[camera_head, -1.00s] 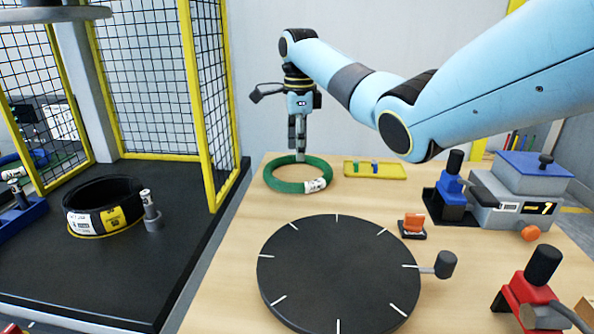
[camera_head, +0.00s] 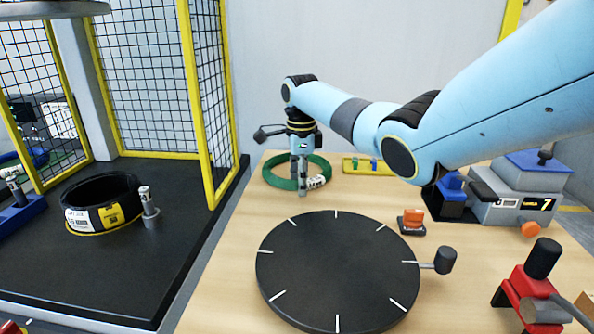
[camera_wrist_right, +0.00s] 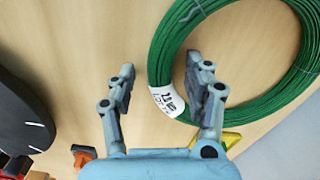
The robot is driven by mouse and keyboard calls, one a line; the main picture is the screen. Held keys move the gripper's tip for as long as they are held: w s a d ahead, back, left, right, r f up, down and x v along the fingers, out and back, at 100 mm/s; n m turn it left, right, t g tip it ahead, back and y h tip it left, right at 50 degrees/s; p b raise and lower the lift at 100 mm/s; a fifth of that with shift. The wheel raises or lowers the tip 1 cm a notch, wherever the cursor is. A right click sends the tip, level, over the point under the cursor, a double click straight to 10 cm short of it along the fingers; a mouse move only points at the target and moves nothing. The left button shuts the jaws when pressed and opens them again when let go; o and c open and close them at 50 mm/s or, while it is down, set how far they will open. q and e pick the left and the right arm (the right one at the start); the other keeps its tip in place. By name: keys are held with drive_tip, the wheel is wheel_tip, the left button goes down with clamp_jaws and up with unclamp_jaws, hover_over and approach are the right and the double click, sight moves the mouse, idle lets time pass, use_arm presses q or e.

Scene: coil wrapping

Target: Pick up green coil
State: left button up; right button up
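The green coil (camera_head: 276,179) lies flat on the wooden table, with a white label on its front right side. My right gripper (camera_head: 299,186) points down at the coil's front part. In the right wrist view, the right gripper (camera_wrist_right: 160,66) is open. The coil (camera_wrist_right: 162,64) and its label show between the spread fingers, nearer the right finger, which overlaps the strand. I cannot tell whether a finger touches the coil. My left gripper is not in view.
A black turntable (camera_head: 338,270) with white marks and a side handle stands in front of the coil. A yellow tray (camera_head: 392,173) lies to the coil's right. An orange-topped block (camera_head: 411,218) and a grey-blue machine (camera_head: 515,205) stand farther right. Yellow-framed mesh fencing (camera_head: 206,130) rises at left.

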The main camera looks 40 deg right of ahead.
clamp_jaws()
drive_tip(key=shift+r, duration=0.2)
idle(0.3)
